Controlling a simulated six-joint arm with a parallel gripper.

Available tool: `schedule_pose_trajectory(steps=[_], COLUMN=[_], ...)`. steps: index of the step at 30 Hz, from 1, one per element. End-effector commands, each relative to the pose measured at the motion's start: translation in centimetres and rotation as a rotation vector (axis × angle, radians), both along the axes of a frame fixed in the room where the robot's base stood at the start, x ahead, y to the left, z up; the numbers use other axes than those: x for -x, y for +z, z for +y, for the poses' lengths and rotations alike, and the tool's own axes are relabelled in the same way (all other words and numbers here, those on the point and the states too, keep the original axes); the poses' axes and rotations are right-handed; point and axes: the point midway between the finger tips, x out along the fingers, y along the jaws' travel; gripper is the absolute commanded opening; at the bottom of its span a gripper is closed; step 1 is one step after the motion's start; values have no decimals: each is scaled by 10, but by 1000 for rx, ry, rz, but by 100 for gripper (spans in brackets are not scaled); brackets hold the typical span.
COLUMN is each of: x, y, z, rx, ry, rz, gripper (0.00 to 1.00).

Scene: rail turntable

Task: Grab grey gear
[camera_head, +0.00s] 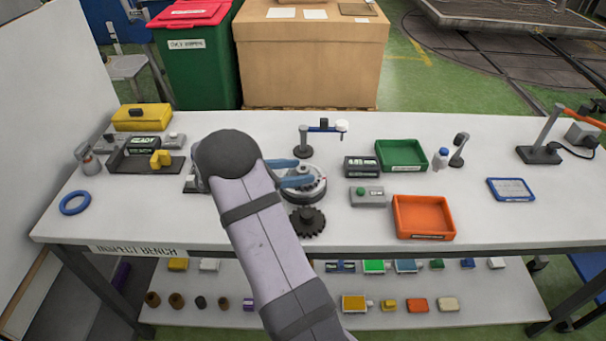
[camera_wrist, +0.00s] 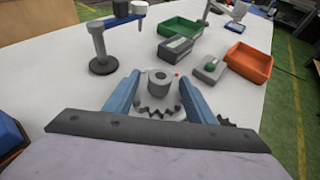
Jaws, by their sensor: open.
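The grey gear (camera_wrist: 152,104) shows in the wrist view between my two blue fingers, with teeth along its near edge and a round hub (camera_wrist: 158,78) at its middle. In the head view a round grey turntable-like unit (camera_head: 312,192) sits on the bench, partly hidden by my fingers. My gripper (camera_head: 305,172) is open over this unit, one finger on each side of the hub; it also shows in the wrist view (camera_wrist: 158,80). I cannot tell whether the fingers touch the gear. A darker gear (camera_head: 307,221) lies just in front of the unit.
A grey box with a green button (camera_head: 368,197), a dark display box (camera_head: 361,167), a green tray (camera_head: 402,156) and an orange tray (camera_head: 423,218) stand to the right. A small post stand (camera_head: 303,148) is behind. Clear bench lies at the left front near a blue ring (camera_head: 75,203).

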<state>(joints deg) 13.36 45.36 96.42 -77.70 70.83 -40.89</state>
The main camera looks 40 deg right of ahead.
Motion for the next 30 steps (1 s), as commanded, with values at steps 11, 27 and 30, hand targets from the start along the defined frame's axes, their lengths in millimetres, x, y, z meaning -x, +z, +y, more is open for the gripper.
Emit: schedule_pose_trajectory(steps=[11,27,30], x=[0,-1,-1], y=[0,15,28], z=[0,-1,-1], rx=[0,4,3], ry=[1,1,0], rz=[-1,-5,-7], gripper=[12,0,0])
